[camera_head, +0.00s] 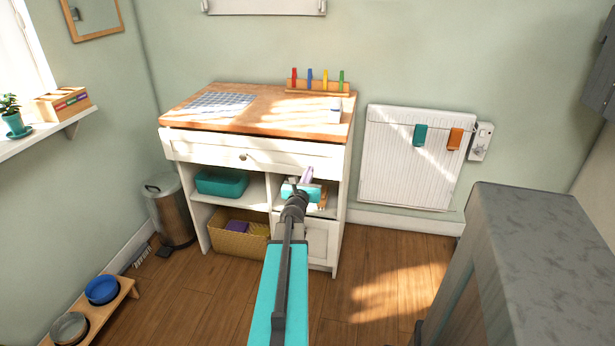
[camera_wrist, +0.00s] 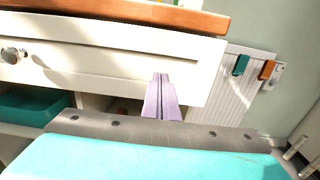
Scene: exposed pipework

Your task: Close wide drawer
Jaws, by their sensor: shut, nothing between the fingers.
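The wide drawer (camera_head: 215,151) is the white front with a round knob (camera_head: 243,157), just under the wooden top of the white cabinet. Its front stands a little out from the cabinet, and how far is hard to tell. In the wrist view the drawer front (camera_wrist: 115,65) fills the upper part, with the knob (camera_wrist: 12,55) at the far left. My gripper (camera_head: 306,175) has pale purple fingers, shut and empty, in front of the drawer's right half near its lower edge. The fingers (camera_wrist: 162,90) overlap the drawer's lower right part in the wrist view; contact cannot be told.
Below the drawer are open shelves with a teal bin (camera_head: 222,183) and a wicker basket (camera_head: 238,240). A white radiator (camera_head: 400,170) is on the wall at right. A grey block-like unit (camera_head: 550,260) stands at front right. A metal bin (camera_head: 168,210) stands left of the cabinet.

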